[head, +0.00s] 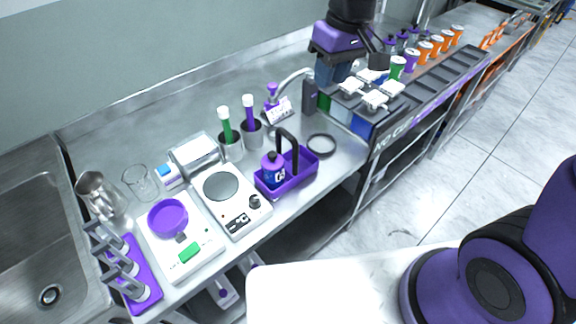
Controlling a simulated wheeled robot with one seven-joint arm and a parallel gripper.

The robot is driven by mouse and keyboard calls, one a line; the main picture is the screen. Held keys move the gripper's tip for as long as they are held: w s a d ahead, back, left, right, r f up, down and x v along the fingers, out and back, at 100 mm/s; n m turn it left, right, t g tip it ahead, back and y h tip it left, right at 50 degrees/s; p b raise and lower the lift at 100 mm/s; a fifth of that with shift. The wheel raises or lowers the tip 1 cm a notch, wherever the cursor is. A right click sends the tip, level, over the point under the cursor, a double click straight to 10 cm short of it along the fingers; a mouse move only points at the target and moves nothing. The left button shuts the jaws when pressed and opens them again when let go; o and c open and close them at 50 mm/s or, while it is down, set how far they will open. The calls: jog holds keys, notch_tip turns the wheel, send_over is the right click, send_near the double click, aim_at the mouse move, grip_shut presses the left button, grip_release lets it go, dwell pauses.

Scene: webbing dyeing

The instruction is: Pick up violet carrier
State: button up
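The violet carrier (306,172) is a small open purple tray with an upright black arched handle (289,146). It stands upright near the front edge of the steel bench, right of the white hotplate. A black and purple part at the top centre, over the back of the bench near the vats, looks like my arm's end with my gripper (354,52). It is well apart from the carrier, and its fingers do not show clearly.
A hotplate (237,214) stands close left of the carrier, and a black ring (321,144) lies close right. Behind are two cups (231,150) (252,134) with green and violet sticks. A scale (190,262) with a violet dish and a sink (40,245) lie farther left.

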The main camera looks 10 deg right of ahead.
jog(key=n+g, duration=0.1)
jog(key=g, duration=0.1)
send_over(288, 133)
jog(key=d, duration=0.2)
jog(key=w+d+x, duration=0.1)
jog(key=x, duration=1)
jog(key=w+x, duration=0.1)
jog(key=x, duration=0.1)
jog(key=shift+s+a+f, duration=0.15)
jog(key=shift+a+f, duration=0.1)
jog(key=shift+f, duration=0.15)
jog(key=x, duration=0.4)
jog(key=shift+w+f, duration=0.25)
jog(key=shift+f, duration=0.2)
jog(key=shift+a, duration=0.1)
grip_shut()
